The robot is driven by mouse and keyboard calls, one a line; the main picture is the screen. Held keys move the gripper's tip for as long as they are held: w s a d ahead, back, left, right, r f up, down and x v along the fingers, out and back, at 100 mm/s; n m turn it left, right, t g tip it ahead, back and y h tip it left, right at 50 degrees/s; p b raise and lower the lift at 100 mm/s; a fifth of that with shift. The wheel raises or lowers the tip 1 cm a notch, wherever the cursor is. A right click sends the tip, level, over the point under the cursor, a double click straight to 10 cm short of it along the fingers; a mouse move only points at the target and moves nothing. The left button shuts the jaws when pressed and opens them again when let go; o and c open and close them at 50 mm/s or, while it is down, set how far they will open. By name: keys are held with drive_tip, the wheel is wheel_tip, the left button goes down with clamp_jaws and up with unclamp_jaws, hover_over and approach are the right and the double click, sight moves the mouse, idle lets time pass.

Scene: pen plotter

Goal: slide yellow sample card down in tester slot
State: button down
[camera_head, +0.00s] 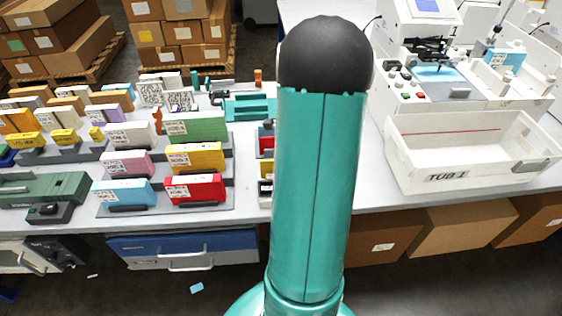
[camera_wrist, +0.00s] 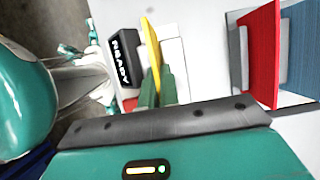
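In the wrist view the yellow sample card (camera_wrist: 151,48) stands on edge, seen nearly edge-on. My gripper (camera_wrist: 158,85) has its two green fingers close together at the card's lower end, with a thin strip of yellow between them, so it is shut on the card. The tester shows as a black display reading READY (camera_wrist: 122,62) left of the card and a white block (camera_wrist: 175,60) right of it. The slot itself is hidden, so I cannot tell how deep the card sits. In the head view my arm hides the gripper.
Red (camera_wrist: 260,55) and blue (camera_wrist: 298,50) panels stand in a grey holder right of my gripper. In the head view, labelled boxes, including a red one (camera_head: 195,189), crowd the table's left. A white TUB 1 tray (camera_head: 420,184) stands right.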

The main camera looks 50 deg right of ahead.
drive_tip(key=shift+f, duration=0.25)
drive_tip(key=c, duration=1.6)
unclamp_jaws()
drive_tip(key=shift+o, duration=0.2)
drive_tip(key=v, duration=1.4)
drive_tip(key=shift+a, duration=0.1)
